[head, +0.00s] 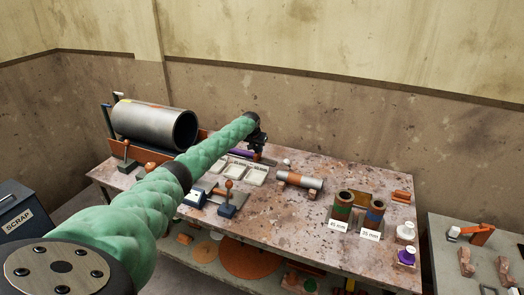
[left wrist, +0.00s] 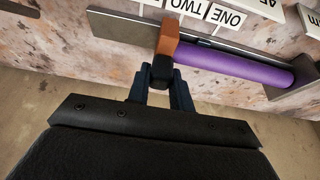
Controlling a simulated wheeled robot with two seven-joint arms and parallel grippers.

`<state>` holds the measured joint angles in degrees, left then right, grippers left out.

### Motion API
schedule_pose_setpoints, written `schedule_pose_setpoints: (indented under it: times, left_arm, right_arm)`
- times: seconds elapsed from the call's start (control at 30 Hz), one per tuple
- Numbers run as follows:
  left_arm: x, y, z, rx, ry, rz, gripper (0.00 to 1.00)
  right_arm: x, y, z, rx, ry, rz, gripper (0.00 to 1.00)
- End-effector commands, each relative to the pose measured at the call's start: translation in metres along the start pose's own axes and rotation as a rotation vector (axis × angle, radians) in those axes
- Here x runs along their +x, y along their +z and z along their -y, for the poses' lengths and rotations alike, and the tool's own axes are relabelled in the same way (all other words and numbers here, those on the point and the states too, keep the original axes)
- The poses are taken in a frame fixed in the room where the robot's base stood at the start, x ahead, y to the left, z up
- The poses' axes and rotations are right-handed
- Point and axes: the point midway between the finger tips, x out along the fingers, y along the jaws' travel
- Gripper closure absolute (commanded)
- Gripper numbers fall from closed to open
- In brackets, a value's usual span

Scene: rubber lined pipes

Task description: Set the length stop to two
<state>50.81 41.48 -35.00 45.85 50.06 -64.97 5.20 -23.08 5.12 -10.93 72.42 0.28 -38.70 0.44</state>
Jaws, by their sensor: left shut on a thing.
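The length stop is an orange block (left wrist: 167,40) with a black end (left wrist: 161,72) on a grey rail (left wrist: 120,30), seen in the left wrist view. White cards TWO (left wrist: 190,8) and ONE (left wrist: 231,17) stand above the rail, upside down in this view. The stop is just left of the TWO card's middle, near the edge of another white card cut off at the top. A purple tube (left wrist: 225,62) lies right of the stop, its end close to it. My left gripper (left wrist: 160,84) is shut on the stop's black end. In the head view my left gripper (head: 257,137) hides the stop.
A large metal pipe (head: 155,124) lies in a cradle at the table's back left. A scrap bin (head: 22,212) is at left.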

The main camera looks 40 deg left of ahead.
Motion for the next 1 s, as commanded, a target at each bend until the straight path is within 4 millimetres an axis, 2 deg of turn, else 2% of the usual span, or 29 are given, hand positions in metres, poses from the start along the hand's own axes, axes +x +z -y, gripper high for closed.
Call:
schedule_pose_setpoints:
  times: [0.2,0.23,0.3,0.33,0.73,0.83,1.0]
  left_arm:
    - [-0.002,-0.002,0.000,0.001,0.000,-0.003,1.00]
    - [-0.002,-0.002,0.000,0.000,0.000,-0.003,0.72]
    - [-0.002,-0.001,0.000,0.000,0.000,-0.003,0.59]
    - [-0.001,-0.001,0.000,0.000,0.000,-0.002,0.56]
    - [-0.006,-0.001,0.000,0.000,0.000,-0.003,0.56]
    - [-0.015,0.000,0.000,0.001,0.000,-0.002,0.56]
    - [-0.040,0.000,0.000,0.002,0.000,-0.004,0.56]
  right_arm:
    - [0.000,0.000,-0.001,0.000,0.001,0.000,1.00]
    - [0.000,0.000,-0.001,0.000,0.001,0.000,1.00]
    - [0.000,0.000,-0.001,0.000,0.001,0.000,1.00]
    - [0.000,0.000,-0.001,0.000,0.001,0.000,1.00]
    - [0.002,0.000,-0.003,0.000,0.003,0.005,1.00]
    - [-0.002,-0.005,-0.001,0.001,0.000,0.008,1.00]
    - [-0.021,-0.014,0.010,0.009,-0.013,0.015,1.00]
